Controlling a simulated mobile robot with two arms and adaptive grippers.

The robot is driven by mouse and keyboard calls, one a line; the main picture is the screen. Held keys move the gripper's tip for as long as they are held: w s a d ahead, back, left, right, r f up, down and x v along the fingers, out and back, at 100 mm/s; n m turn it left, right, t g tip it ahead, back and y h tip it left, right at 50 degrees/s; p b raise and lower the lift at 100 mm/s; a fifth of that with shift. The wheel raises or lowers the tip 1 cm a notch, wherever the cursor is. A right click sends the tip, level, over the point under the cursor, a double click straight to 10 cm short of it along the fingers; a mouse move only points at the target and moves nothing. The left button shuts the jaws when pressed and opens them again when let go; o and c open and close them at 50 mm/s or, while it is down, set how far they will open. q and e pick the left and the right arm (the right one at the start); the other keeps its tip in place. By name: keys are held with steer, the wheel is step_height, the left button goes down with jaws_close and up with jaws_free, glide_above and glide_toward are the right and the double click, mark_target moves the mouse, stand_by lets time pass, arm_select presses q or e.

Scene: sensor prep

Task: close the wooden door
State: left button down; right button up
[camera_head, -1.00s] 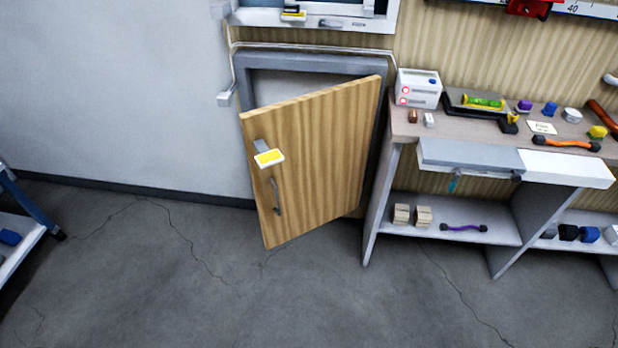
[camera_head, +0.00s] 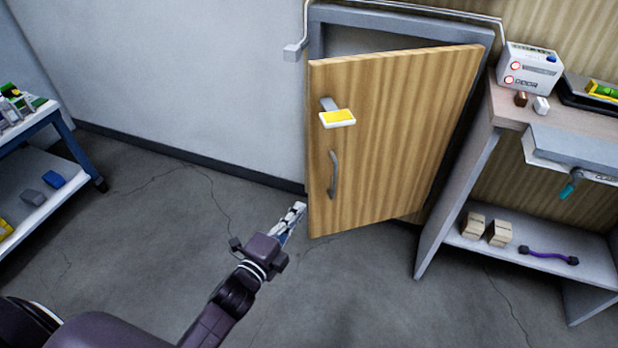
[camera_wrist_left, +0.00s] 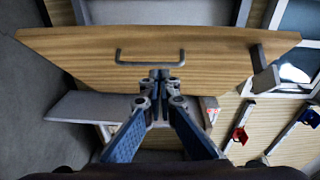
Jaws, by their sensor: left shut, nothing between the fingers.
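The wooden door (camera_head: 400,130) stands ajar in its grey frame (camera_head: 400,22), hinged on the right, its free left edge swung out into the room. It has a grey curved handle (camera_head: 334,175) and, above that, a latch with a yellow and white plate (camera_head: 338,118). My left gripper (camera_head: 298,208) is shut and empty, low by the door's free edge. In the left wrist view the door (camera_wrist_left: 220,65) and its handle (camera_wrist_left: 150,57) lie just beyond the closed fingertips (camera_wrist_left: 158,74); I cannot tell whether they touch. My right gripper is out of view.
A shelf bench (camera_head: 465,175) with a white device (camera_head: 530,68), wooden blocks (camera_head: 486,228) and a purple-handled tool (camera_head: 548,256) stands right of the door. A blue-framed rack (camera_head: 50,190) is at the left. The floor before the door is clear.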

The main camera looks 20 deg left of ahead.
arm_select(q)
step_height(320, 180, up, 2)
steer(key=b, duration=0.1)
glide_toward(319, 159)
steer(key=w+d, duration=0.3)
steer(key=d, duration=0.1)
steer(key=w+a, duration=0.1)
steer(key=w+a+f, duration=0.1)
steer(key=shift+w+a+m+t, duration=0.2)
steer(key=shift+a+m+t, duration=0.1)
steer(key=shift+m, duration=0.1)
steer(key=shift+w+a+r, duration=0.1)
steer(key=shift+w+a, duration=0.05)
steer(key=shift+w, duration=0.1)
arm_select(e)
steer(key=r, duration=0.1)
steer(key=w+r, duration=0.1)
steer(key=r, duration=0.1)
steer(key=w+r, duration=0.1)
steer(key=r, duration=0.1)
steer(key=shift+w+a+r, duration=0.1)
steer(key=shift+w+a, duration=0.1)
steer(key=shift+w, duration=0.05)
arm_select(q)
steer(key=shift+a, duration=0.1)
